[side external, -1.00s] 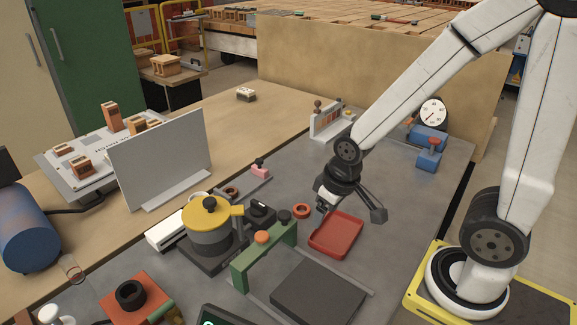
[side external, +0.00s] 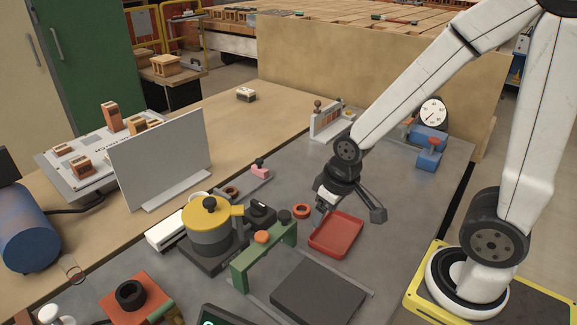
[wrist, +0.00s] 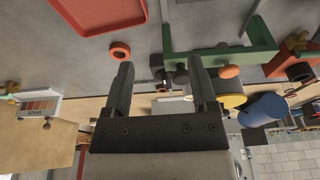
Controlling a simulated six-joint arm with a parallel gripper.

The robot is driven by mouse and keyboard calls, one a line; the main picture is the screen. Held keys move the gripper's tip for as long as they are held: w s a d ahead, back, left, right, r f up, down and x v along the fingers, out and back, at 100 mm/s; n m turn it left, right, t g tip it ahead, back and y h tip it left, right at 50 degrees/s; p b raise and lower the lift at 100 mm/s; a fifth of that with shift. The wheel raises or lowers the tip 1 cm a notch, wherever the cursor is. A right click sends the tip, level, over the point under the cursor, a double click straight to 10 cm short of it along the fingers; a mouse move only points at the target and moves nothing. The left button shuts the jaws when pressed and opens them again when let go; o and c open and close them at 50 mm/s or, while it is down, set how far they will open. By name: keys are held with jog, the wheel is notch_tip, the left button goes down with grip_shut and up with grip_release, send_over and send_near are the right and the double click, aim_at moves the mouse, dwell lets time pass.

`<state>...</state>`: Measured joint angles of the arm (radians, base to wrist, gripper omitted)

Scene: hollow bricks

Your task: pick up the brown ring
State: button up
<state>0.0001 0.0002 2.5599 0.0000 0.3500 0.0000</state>
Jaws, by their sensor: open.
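A small dark brown ring (side external: 231,192) lies flat on the grey work surface, behind the yellow-lidded pot and partly hidden by it. My gripper (side external: 323,208) is to the right of the brown ring, above the surface by the red tray. In the wrist view my gripper (wrist: 160,62) has its two fingers well apart, with nothing between them. A brighter orange-red ring (side external: 301,211) lies just left of the gripper and also shows in the wrist view (wrist: 120,51).
The yellow-lidded pot (side external: 209,228), a black knobbed block (side external: 262,212) and a green bridge (side external: 263,257) stand around the middle. The red tray (side external: 345,247) lies below my gripper. An upright grey panel (side external: 163,155) stands at left. A pink block (side external: 261,172) is behind the brown ring.

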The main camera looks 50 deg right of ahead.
jog(key=c, duration=0.6)
jog(key=shift+o, duration=0.2)
jog(key=w+m, duration=0.2)
jog(key=w, duration=0.4)
jog(key=w+d+m, duration=0.1)
jog(key=w+m, duration=0.1)
jog(key=w, duration=0.5)
jog(key=w+m+g, duration=0.1)
jog(key=w+m, duration=0.1)
jog(key=w, duration=0.4)
jog(key=shift+w+d+m, duration=0.25)
jog(key=shift+w+m, duration=0.15)
jog(key=shift+w+d+f+m+g, duration=0.3)
jog(key=shift+w+f+m, duration=0.75)
jog(key=shift+w, duration=1.05)
jog(key=shift+w+d+f+m+g, duration=0.35)
jog(key=shift+w+f+m, duration=0.65)
jog(key=shift+w, duration=1.15)
jog(key=shift+w+d+f+m+g, duration=0.15)
jog(key=shift+w+d+f+m, duration=0.45)
jog(key=shift+w+m, duration=1.15)
jog(key=shift+w+a+f+n, duration=0.15)
jog(key=shift+w+n, duration=0.2)
jog(key=shift+n, duration=0.05)
